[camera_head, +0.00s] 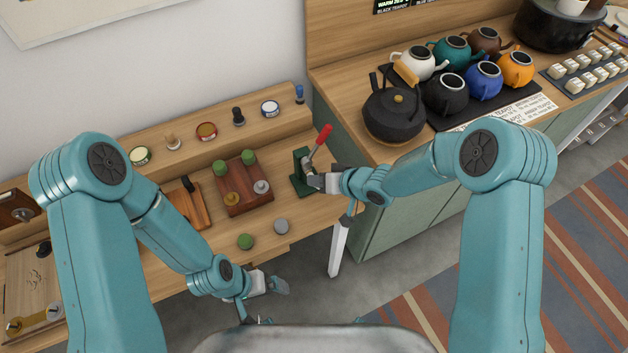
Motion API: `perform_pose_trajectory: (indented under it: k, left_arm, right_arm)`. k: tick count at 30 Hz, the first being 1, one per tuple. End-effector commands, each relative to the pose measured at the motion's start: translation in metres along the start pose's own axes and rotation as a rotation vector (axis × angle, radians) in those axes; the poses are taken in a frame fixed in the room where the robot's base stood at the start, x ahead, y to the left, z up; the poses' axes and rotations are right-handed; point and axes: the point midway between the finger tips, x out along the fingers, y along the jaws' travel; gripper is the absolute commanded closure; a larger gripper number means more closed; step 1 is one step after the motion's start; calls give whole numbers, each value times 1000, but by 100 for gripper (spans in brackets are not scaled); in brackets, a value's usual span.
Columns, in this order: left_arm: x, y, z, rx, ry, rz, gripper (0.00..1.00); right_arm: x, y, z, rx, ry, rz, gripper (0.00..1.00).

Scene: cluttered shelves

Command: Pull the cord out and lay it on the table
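No cord can be made out with certainty. The wooden table (300,228) runs along the wall from the lower left to the middle. On its right end stands a small dark green press (299,172) with a red lever handle (321,140) tilted up. My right gripper (318,181) is at the press, overlapping its lower right side; whether it touches or grips anything is too small to tell. My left gripper (275,284) is low, in front of the table's front edge, apart from the objects on it. Its finger opening is not clear.
A wooden block with green knobs (236,198) and a wooden board (186,208) lie left of the press. Green and grey round pieces (246,242) lie near the front edge. A black kettle (394,112) and several teapots (483,82) stand on the right counter.

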Motion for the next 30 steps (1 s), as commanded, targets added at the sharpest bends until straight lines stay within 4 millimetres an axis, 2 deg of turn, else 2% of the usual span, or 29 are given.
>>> perform_pose_trajectory:
  k: [11,30]
  left_arm:
    - [1,0,0,0,0,0,0]
    - [15,-5,0,0,0,0,0]
  right_arm:
    - [-1,0,2,1,0,-1,100]
    - [-25,1,27,1,1,0,100]
